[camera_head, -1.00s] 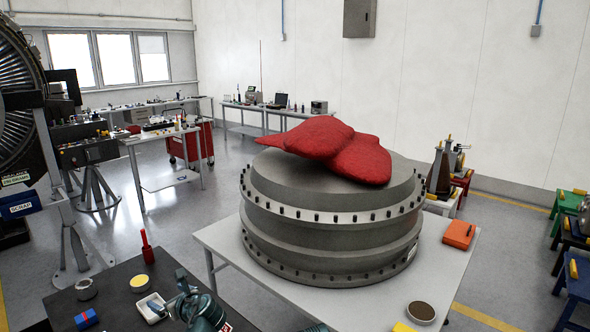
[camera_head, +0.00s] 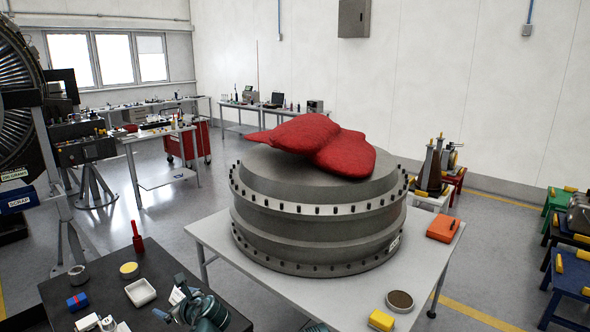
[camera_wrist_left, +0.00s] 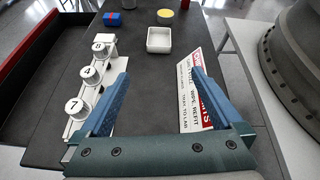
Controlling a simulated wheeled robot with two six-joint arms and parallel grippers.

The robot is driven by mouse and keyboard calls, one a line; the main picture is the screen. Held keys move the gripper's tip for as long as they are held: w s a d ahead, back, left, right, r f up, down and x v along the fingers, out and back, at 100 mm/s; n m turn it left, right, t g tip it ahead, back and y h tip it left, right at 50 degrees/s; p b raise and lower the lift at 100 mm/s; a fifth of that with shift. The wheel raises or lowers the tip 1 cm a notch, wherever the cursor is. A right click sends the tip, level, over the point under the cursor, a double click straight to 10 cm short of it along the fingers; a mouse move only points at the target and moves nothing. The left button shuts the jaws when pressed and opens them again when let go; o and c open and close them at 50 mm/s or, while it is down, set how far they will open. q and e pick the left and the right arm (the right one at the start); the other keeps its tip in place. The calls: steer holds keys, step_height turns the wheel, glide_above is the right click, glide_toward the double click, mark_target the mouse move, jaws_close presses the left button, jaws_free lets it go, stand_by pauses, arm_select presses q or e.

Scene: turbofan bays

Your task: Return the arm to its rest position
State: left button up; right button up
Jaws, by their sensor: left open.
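My left gripper (camera_head: 186,296) is at the bottom of the head view, above the dark bench top (camera_head: 75,282). In the left wrist view its two blue fingers (camera_wrist_left: 160,80) are spread wide, with nothing between them but the bench top below. The fingertips are on the near side of a small white square tray (camera_wrist_left: 159,40), which looks empty and also shows in the head view (camera_head: 140,292). My right gripper is not in view.
A blue-red block (camera_head: 77,301), yellow disc (camera_head: 129,269) and red tool (camera_head: 137,237) are on the bench. A large grey casing (camera_head: 310,215) with red covers fills the neighbouring table.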

arm_select(q)
steer(key=s+d+f+n+g+h+b, duration=0.4)
steer(key=s+d+f+n, duration=0.6)
steer(key=d, duration=0.3)
steer(key=s+d+f+n+g+h+b, duration=0.4)
steer(key=s+d+f+n, duration=0.6)
steer(key=d, duration=0.4)
steer(key=shift+f+n+h+b, duration=0.3)
steer(key=shift+f+b, duration=0.25)
steer(key=shift+f, duration=0.2)
